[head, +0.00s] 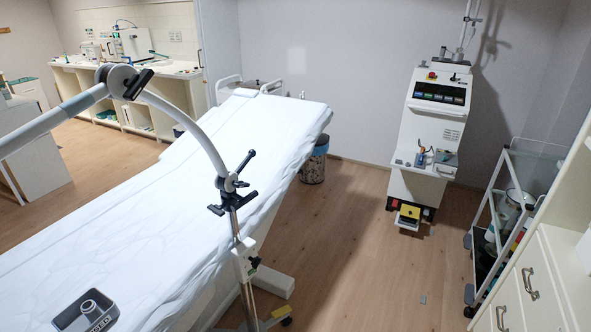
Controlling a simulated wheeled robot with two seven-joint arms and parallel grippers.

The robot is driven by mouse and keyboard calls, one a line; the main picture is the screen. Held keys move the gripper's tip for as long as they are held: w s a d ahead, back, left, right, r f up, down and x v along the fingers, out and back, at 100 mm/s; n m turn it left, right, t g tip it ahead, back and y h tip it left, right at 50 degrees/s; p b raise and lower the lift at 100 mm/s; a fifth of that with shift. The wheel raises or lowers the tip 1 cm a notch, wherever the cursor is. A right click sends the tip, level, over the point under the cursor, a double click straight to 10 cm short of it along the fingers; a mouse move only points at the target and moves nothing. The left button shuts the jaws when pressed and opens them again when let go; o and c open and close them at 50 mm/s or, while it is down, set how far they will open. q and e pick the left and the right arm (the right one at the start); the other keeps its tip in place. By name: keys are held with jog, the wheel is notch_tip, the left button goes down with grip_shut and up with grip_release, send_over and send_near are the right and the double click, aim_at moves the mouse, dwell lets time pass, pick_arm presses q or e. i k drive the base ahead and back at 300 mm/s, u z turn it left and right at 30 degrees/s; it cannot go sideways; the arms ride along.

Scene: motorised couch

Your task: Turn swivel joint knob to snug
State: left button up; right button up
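A pale jointed arm stand crosses the bed from the left. Its grey round swivel joint (118,78) is at upper left, with a black bar-shaped knob (138,84) on its side. A curved white tube (190,122) runs from there down to a lower clamp joint (229,184). That clamp has a black lever handle (245,161) sticking up and a black knob (216,210) below. I cannot tell from the picture how tight any knob is. Neither of my grippers is in view.
A white machine (433,130) stands at the back wall. A trolley (500,215) and cream drawers (530,285) are at right. Open wooden floor (370,260) lies between.

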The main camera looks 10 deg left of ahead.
aim_at(238, 185)
jog(key=z, duration=0.15)
jog(key=i, duration=0.95)
jog(key=u, duration=0.35)
